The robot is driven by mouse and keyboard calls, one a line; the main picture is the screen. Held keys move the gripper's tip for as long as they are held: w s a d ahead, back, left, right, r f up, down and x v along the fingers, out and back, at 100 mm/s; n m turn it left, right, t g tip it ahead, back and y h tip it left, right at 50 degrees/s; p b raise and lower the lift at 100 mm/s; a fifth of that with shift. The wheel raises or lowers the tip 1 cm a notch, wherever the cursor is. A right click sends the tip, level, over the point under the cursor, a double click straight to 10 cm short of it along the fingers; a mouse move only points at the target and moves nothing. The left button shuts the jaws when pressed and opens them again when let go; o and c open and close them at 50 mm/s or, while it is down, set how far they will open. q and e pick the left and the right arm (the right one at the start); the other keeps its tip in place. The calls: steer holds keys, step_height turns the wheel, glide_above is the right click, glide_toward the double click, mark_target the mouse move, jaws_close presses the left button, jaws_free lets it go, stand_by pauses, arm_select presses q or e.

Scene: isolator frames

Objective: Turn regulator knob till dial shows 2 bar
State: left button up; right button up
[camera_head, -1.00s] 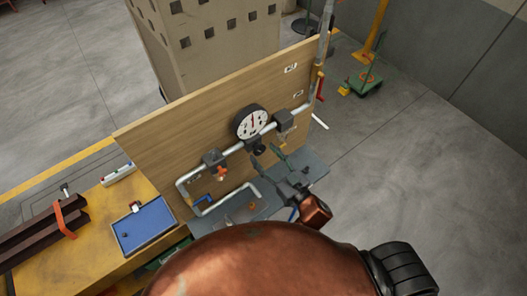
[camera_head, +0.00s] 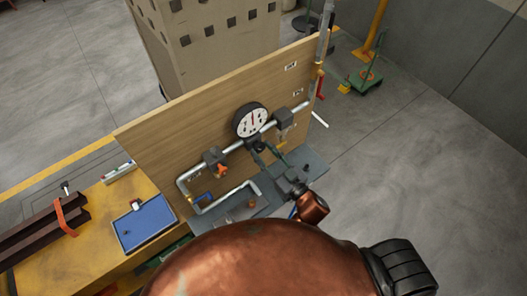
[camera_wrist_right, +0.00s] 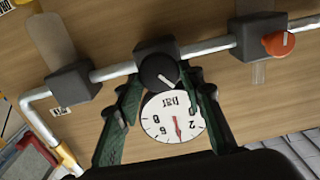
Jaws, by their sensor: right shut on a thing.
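The round white dial (camera_head: 251,121) with a black rim sits on the pipe of the wooden board. It also shows upside down in the right wrist view (camera_wrist_right: 172,117). Its red needle points roughly straight up in the head view; I cannot read the exact value. The black regulator knob (camera_wrist_right: 160,72) with a white mark is just below the dial. My right gripper (camera_head: 260,148) is shut on the knob, one green-and-black finger on each side in the right wrist view (camera_wrist_right: 163,85). My left gripper is not in view.
An orange-handled valve (camera_head: 222,169) sits on the pipe left of the dial, and a red lever (camera_head: 320,88) on the upright pipe at right. A blue tray (camera_head: 146,222) and brown beams (camera_head: 38,228) lie on the yellow bench. Open floor lies to the right.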

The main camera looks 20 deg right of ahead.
steer(key=shift+n, duration=0.3)
steer(key=n+p, duration=0.1)
steer(key=n, duration=0.1)
steer(key=shift+n, duration=0.3)
steer(key=n, duration=0.3)
steer(key=shift+a+n, duration=0.1)
steer(key=shift+n, duration=0.3)
steer(key=n, duration=0.3)
steer(key=shift+f+n+p, duration=0.1)
steer(key=shift+n+p, duration=0.2)
steer(key=shift+p, duration=0.05)
steer(key=shift+a+n, duration=0.1)
steer(key=shift+n, duration=1.7)
steer(key=o, duration=1.1)
steer(key=shift+o, duration=0.2)
